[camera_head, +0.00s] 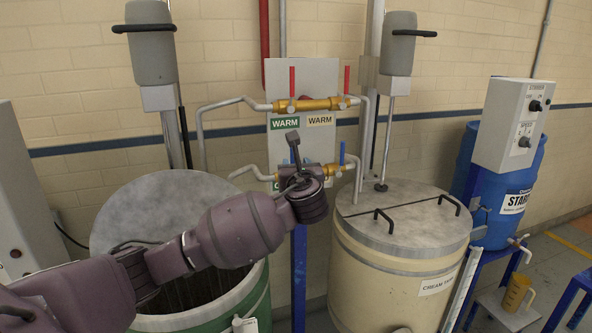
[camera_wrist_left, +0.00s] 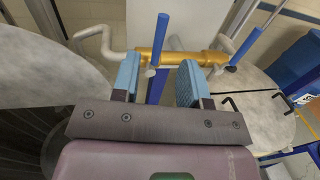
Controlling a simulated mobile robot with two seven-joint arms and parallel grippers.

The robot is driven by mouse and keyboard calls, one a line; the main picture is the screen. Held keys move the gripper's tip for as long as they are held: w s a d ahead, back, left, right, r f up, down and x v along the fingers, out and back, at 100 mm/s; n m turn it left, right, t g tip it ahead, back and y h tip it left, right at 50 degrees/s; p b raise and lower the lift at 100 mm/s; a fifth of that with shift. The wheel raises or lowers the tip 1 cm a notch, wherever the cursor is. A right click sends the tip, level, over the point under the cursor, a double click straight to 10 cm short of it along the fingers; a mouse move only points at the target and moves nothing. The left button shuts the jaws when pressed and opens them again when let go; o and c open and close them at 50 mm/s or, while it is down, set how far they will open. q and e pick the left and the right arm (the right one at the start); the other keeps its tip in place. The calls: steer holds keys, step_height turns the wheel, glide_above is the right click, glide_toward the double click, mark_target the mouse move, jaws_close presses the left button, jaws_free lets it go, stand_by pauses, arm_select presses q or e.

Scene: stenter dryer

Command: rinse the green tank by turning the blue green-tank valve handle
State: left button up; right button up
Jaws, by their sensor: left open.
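The green tank (camera_head: 250,300) stands at the left under a grey half-lid, its front half open and dark. Its blue valve handle (camera_wrist_left: 162,38) is the left of two upright blue handles on a brass lower valve body (camera_wrist_left: 178,58). In the head view my gripper hides this handle. My left gripper (camera_head: 293,148) is open in front of the lower valve row. In the left wrist view its two blue-padded fingers (camera_wrist_left: 158,82) stand apart, with the left handle seen between and beyond them. Contact cannot be told. My right gripper is out of view.
The other lower blue handle (camera_head: 342,153) is close on the right. Red-handled warm valves (camera_head: 308,104) sit above on the panel. The cream tank (camera_head: 385,275) with a lid and stirrer stands right. A blue starch barrel (camera_head: 500,200) is farther right.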

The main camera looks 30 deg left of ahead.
mark_target(293, 157)
arm_select(q)
steer(key=shift+x, duration=4.55)
steer(key=shift+c, duration=0.2)
jaws_close()
steer(key=n+b, duration=0.1)
steer(key=s+a+n+b, duration=0.2)
steer(key=n+b, duration=0.1)
steer(key=shift+s+f+y, duration=0.1)
steer(key=shift+f+y, duration=0.2)
steer(key=shift+y, duration=0.1)
